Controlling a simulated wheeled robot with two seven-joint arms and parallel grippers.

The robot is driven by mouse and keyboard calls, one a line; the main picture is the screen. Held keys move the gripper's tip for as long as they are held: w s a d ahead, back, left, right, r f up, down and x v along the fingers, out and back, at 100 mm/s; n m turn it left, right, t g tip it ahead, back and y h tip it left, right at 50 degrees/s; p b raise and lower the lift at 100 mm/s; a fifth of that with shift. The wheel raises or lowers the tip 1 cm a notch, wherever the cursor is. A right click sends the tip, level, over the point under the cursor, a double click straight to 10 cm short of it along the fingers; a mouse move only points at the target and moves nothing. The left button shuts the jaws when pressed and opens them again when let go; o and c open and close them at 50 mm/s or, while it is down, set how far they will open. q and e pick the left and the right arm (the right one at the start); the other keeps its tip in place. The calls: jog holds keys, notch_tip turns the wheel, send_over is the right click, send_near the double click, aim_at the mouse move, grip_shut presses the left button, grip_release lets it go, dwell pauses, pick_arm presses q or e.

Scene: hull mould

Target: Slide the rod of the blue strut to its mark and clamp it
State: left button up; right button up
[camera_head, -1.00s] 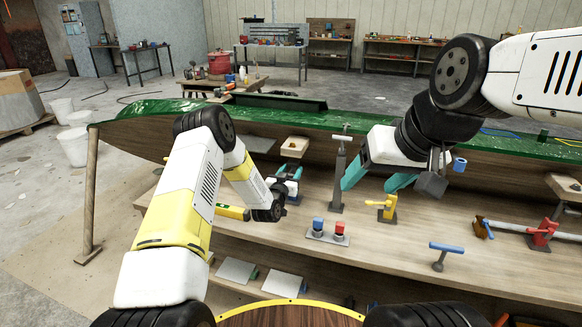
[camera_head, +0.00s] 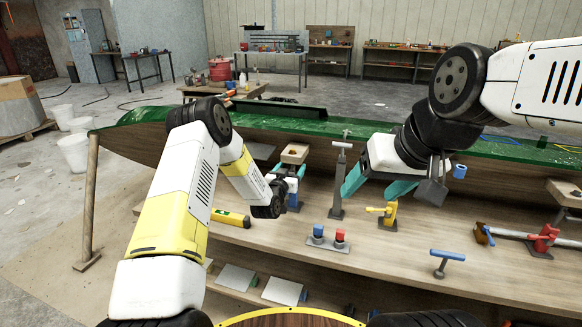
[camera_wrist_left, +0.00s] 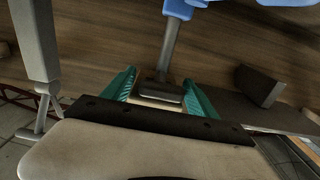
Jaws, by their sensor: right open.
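The blue strut (camera_head: 293,198) stands on the wooden bench, partly hidden behind my left forearm. In the left wrist view its blue part (camera_wrist_left: 205,12) is at the top edge. Its grey rod (camera_wrist_left: 171,50) runs from there to a dark end piece between my left fingers. My left gripper (camera_wrist_left: 159,77) is open, with one teal finger on each side of that end piece and small gaps visible; contact cannot be told. The rod's mark and the clamp are not discernible. My right gripper (camera_head: 376,186) is open and empty above the bench, right of a grey strut.
The grey strut (camera_head: 337,195) with a T-handle stands close right of the blue one. A yellow clamp (camera_head: 389,212), a plate with blue and red knobs (camera_head: 328,243), a blue T-handle (camera_head: 447,255) and a red clamp (camera_head: 545,238) occupy the bench. The green hull edge (camera_head: 250,120) runs behind.

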pick_arm(q)
jog(key=v, duration=0.8)
jog(key=shift+w+r, duration=0.1)
